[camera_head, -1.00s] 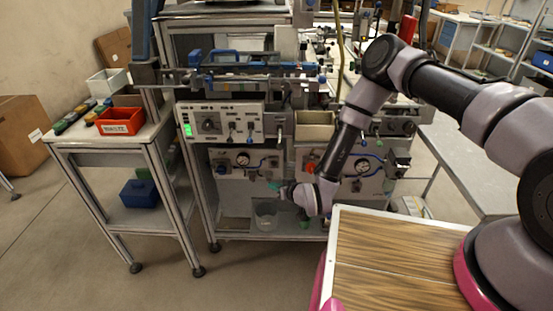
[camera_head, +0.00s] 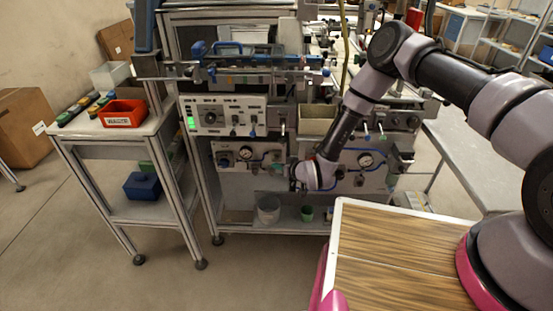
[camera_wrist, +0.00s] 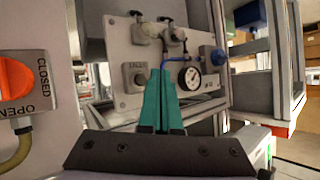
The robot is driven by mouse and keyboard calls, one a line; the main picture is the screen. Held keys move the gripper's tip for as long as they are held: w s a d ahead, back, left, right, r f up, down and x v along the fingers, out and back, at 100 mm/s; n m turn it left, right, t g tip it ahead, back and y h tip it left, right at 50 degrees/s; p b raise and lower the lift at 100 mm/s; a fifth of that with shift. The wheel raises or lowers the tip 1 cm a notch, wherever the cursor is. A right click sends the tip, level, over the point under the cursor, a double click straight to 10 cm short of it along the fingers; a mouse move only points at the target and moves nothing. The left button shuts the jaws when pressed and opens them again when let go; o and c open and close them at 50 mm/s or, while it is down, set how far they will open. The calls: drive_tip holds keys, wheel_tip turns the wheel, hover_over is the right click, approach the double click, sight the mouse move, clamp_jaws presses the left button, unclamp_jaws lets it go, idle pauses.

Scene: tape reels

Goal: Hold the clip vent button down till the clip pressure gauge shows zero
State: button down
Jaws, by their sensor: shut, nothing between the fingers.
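In the wrist view my gripper (camera_wrist: 163,75) has its teal fingers together and empty. They point at a pale panel (camera_wrist: 118,40). A grey square plate with a round button (camera_wrist: 139,79) shows just left of the fingertips; its lettering is too blurred to read. I cannot tell whether the fingers touch anything. A round white gauge (camera_wrist: 189,78) is right of the fingers; its reading is not clear. In the head view my wrist is in front of the machine's lower panels, and the fingers are not clear. Two gauges, left (camera_head: 246,153) and right (camera_head: 365,161), show there.
An orange valve handle (camera_wrist: 15,77) marked OPEN and CLOSED is close at the left in the wrist view. A clear cup (camera_head: 268,210) and a green cup (camera_head: 307,213) stand below the panels in the head view.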

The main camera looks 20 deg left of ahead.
drive_tip(key=shift+w+a, duration=0.2)
drive_tip(key=shift+w, duration=0.6)
drive_tip(key=shift+w, duration=0.15)
idle(1.4)
drive_tip(key=shift+w, duration=0.25)
drive_tip(key=shift+w+a, duration=0.15)
drive_tip(key=shift+w, duration=0.25)
idle(0.8)
drive_tip(key=shift+s+d, duration=0.2)
drive_tip(key=shift+s, duration=0.6)
drive_tip(key=shift+s, duration=0.1)
drive_tip(key=shift+s+d, duration=0.2)
drive_tip(key=shift+s, duration=0.6)
drive_tip(key=shift+s+d, duration=0.2)
drive_tip(key=shift+s, duration=0.55)
drive_tip(key=shift+s+d, duration=0.2)
drive_tip(key=shift+s, duration=0.6)
